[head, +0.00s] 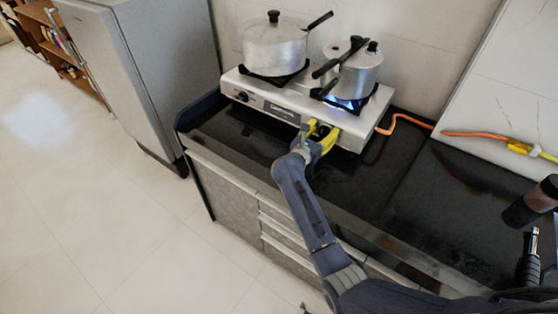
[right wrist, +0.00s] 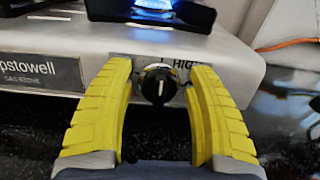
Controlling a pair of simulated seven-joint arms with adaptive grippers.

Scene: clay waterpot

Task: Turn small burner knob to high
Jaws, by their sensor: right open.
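The burner knob (right wrist: 158,84) is round and black with a white pointer line, on the stove's front face. A "HIGH" label shows to its right in the right wrist view. My right gripper (right wrist: 158,95) is open, with its yellow fingers on either side of the knob; I cannot tell whether they touch it. In the head view my right gripper (head: 318,135) is at the right part of the stove front and hides that knob. The silver two-burner stove (head: 285,100) stands on the counter. A blue flame (head: 350,103) burns under the right pot. My left gripper is not in view.
A large pot (head: 274,47) sits on the left burner and a smaller lidded pot (head: 358,72) on the right. Another knob (head: 241,96) is at the stove's left front. An orange hose (head: 400,118) runs right. The dark counter (head: 400,190) has free room in front.

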